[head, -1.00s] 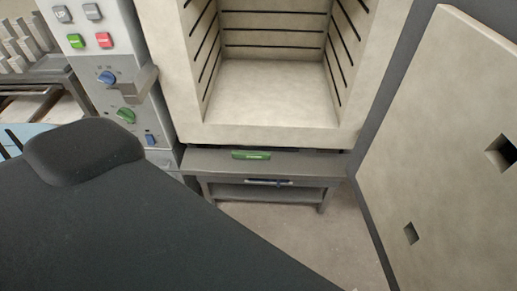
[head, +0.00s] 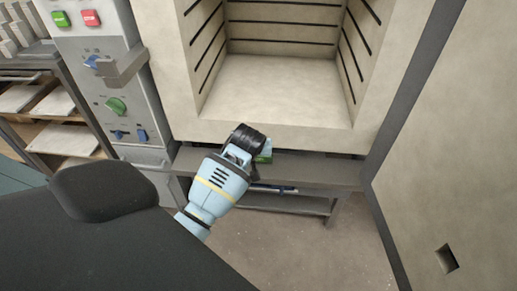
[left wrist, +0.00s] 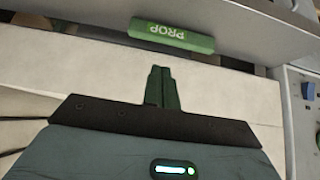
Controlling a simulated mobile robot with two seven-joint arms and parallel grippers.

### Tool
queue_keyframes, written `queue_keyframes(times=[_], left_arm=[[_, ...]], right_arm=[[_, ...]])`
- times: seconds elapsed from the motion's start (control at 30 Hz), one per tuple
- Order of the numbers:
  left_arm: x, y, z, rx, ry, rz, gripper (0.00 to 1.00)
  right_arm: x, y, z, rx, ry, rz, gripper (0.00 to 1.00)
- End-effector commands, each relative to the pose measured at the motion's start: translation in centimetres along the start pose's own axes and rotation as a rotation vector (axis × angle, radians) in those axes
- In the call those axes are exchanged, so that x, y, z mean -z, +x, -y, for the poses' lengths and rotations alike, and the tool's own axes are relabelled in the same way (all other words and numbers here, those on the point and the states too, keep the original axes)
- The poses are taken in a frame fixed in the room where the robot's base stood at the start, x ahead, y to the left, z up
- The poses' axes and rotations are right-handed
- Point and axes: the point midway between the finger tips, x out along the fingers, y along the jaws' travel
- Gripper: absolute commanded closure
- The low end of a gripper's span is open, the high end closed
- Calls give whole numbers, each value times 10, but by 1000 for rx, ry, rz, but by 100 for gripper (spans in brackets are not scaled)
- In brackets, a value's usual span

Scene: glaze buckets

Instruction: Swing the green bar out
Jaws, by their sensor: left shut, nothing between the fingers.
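The green bar (head: 264,156), lettered PROP, sits along the front of the grey stand under the kiln opening. In the head view my left arm's black wrist end hides most of it. The left wrist view shows the whole bar (left wrist: 172,36) upside down, just beyond the fingertips. My left gripper (left wrist: 160,75) is shut with nothing between its fingers. Its tips point at the bar, with a small visible gap. The fingertips are hidden in the head view. My right gripper is not in view.
The open kiln chamber (head: 280,85) is above the stand (head: 320,172). The kiln door (head: 450,160) stands open at the right. A control panel (head: 100,85) with knobs and buttons is at the left, and a shelf rack (head: 50,110) beyond it. The floor below the stand looks clear.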

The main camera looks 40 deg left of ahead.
Motion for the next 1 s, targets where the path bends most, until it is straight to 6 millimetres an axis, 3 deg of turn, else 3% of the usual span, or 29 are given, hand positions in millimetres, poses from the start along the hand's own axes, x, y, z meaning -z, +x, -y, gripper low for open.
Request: queue_keyframes(times=[0.47, 1.0], left_arm=[[4, 3, -1, 2, -8, 0, 100], [3, 78, 0, 3, -7, 3, 100]], right_arm=[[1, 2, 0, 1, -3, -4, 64], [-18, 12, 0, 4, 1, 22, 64]])
